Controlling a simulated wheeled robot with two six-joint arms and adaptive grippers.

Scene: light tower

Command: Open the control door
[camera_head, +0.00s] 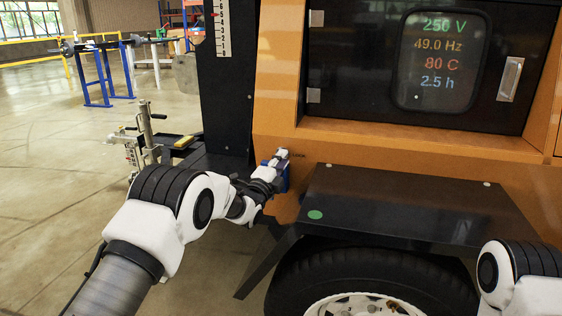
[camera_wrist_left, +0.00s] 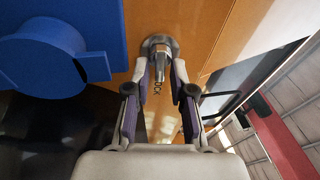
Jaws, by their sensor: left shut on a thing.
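The control door (camera_head: 430,118) is the dark panel on the orange body of the light tower. It has hinges on its left, a silver handle (camera_head: 510,79) on its right and a window with coloured readings. It looks closed. My left gripper (camera_head: 281,154) is at the orange body, below and left of the door. In the left wrist view its fingers (camera_wrist_left: 161,66) are closed around a small metal lock knob (camera_wrist_left: 158,43), with letters ending in "OCK" beside it. My right arm shows at the lower right; its gripper is out of view.
A blue box with a round blue part (camera_wrist_left: 45,50) sits right beside the left gripper. A black fender (camera_head: 410,205) with a tire (camera_head: 370,272) beneath juts out below the door. A black mast (camera_head: 225,90) stands to the left. Open floor (camera_head: 50,180) lies further left.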

